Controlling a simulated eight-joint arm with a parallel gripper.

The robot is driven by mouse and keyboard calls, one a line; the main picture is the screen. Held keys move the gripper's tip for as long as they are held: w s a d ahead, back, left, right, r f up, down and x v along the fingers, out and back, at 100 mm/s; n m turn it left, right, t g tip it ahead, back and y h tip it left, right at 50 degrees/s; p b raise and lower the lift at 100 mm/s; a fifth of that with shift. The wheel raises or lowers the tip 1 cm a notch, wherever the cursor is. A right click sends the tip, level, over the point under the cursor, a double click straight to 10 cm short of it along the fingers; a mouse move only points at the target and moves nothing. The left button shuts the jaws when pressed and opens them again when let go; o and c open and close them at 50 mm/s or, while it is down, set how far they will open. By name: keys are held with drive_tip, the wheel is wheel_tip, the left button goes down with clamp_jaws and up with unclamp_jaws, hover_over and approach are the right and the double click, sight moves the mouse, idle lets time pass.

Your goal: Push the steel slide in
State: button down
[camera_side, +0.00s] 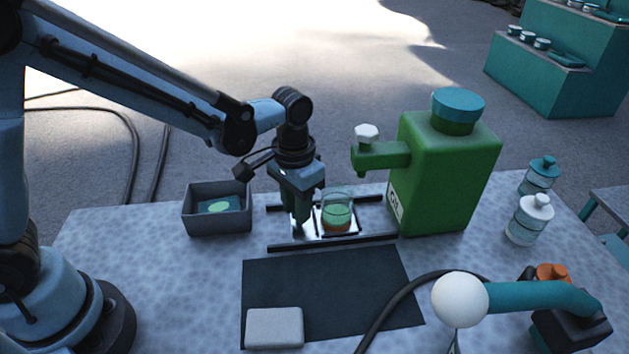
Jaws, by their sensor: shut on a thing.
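The steel slide (328,230) is a shiny plate lying between two black rails, with a glass (338,211) standing upright on it. The glass looks green above and orange at its bottom. My gripper (300,226) points down at the slide's left end, left of the glass. It is shut on the slide there; its fingers hide the exact grip. The green oil can (445,175) stands to the right, its spout (364,174) reaching left with a white knob on top. The glass stands below and left of the spout tip.
The front rail (333,242) and back rail (368,199) border the slide. A grey bin (217,222) stands left, a dark mat (325,290) with a pale block (274,327) in front. Bottles (530,219) stand right. A teal arm-like object (540,298) with a white ball lies front right.

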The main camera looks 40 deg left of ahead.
sight(321, 219)
drive_tip(key=shift+w+d, duration=1.6)
drive_tip(key=c, duration=0.9)
unclamp_jaws()
drive_tip(key=shift+o, duration=0.2)
wheel_tip(321, 219, up, 12)
drive_tip(key=s+a+f+n+t, duration=0.1)
drive_tip(key=s+a+t, duration=0.6)
drive_tip(key=s+a, duration=0.5)
drive_tip(key=shift+a+f+n, duration=0.25)
drive_tip(key=shift+a+n, duration=0.15)
drive_tip(key=shift+a, duration=0.75)
